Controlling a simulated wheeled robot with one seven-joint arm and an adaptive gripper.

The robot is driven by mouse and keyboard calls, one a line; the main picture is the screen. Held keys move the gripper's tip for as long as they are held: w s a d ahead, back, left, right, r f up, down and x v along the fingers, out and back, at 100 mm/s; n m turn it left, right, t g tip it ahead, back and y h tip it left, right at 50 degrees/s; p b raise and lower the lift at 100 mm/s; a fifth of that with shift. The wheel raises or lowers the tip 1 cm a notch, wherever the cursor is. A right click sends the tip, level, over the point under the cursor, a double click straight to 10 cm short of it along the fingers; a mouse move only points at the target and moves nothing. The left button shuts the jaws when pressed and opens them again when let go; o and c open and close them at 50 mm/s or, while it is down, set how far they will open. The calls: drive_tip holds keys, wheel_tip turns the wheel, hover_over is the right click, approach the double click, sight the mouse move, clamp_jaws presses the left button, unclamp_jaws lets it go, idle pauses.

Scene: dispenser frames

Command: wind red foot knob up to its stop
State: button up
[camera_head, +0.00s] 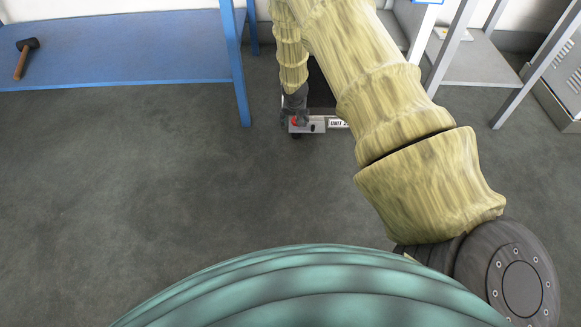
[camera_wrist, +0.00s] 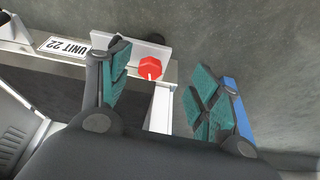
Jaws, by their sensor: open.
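The red foot knob (camera_wrist: 150,68) shows in the wrist view as a faceted red knob with a pale mark on its near edge. It sits at the corner of a light metal frame, by a grey plate. My gripper (camera_wrist: 162,88) is open, with teal-padded fingers to the left and right of the knob's line. No contact with the knob can be made out. In the head view a small red part of the knob (camera_head: 294,122) shows at the frame's corner near the floor, just below my dark gripper (camera_head: 295,108). My arm hides most of the frame there.
A label reading UNIT 22 (camera_wrist: 66,47) is on the frame's rail. A blue table (camera_head: 130,50) with a mallet (camera_head: 26,56) stands at left, its leg (camera_head: 236,70) near my gripper. Grey shelving (camera_head: 475,62) stands at right. The dark floor (camera_head: 130,180) in front is clear.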

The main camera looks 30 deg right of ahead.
drive_tip(key=s+a+f+n+y+p, duration=0.1)
drive_tip(key=s+a+f, duration=0.2)
drive_tip(key=s+a, duration=0.5)
drive_tip(key=s+a+f+n+g+y+p, duration=0.1)
drive_tip(key=s+a+f+n, duration=0.1)
drive_tip(key=s+a, duration=0.6)
drive_tip(key=shift+s+f+g, duration=0.3)
drive_tip(key=shift+s+f, duration=0.45)
drive_tip(key=shift+s, duration=2.85)
